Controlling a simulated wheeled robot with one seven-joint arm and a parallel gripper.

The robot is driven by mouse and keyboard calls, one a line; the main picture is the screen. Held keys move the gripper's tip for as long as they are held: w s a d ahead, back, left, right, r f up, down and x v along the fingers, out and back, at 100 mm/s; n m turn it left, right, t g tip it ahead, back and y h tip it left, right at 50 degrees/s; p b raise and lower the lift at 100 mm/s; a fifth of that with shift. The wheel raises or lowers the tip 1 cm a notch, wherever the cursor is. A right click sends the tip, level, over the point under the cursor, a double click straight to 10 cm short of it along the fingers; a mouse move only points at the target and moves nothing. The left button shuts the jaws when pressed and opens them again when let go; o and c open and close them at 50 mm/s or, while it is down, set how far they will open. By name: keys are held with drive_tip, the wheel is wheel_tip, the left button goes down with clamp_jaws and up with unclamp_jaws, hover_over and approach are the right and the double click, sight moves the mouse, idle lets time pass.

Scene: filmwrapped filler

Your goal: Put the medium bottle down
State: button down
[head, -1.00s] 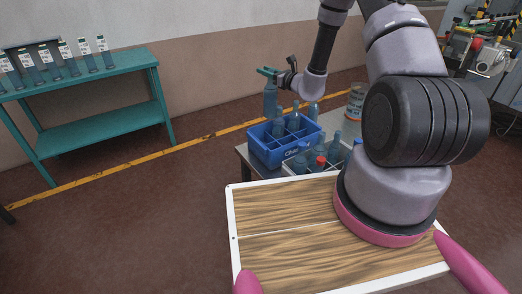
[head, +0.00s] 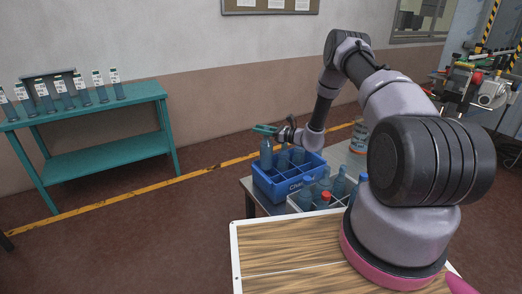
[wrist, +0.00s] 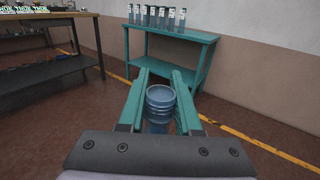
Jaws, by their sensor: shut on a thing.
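My gripper (head: 264,129) is shut on a blue translucent bottle (head: 266,153), the medium bottle. The bottle hangs upright below the fingers, at the left end of the blue crate (head: 285,188). Its lower end meets the crate's rim in the head view; I cannot tell whether it is inside a compartment or touching the bottom. In the wrist view the teal fingers (wrist: 162,75) are on both sides of the bottle (wrist: 160,101), seen from above. The crate does not show there.
Other blue bottles stand in the crate. A light crate (head: 296,205) with several bottles, one red-capped (head: 326,197), is in front of it. A white can (head: 359,136) stands behind. A teal shelf (head: 95,113) with several labelled bottles is at left, across open floor.

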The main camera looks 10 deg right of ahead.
sight(266, 148)
wheel_tip(266, 148, down, 8)
drive_tip(key=shift+f, duration=0.3)
idle(0.3)
drive_tip(key=c, duration=0.6)
unclamp_jaws()
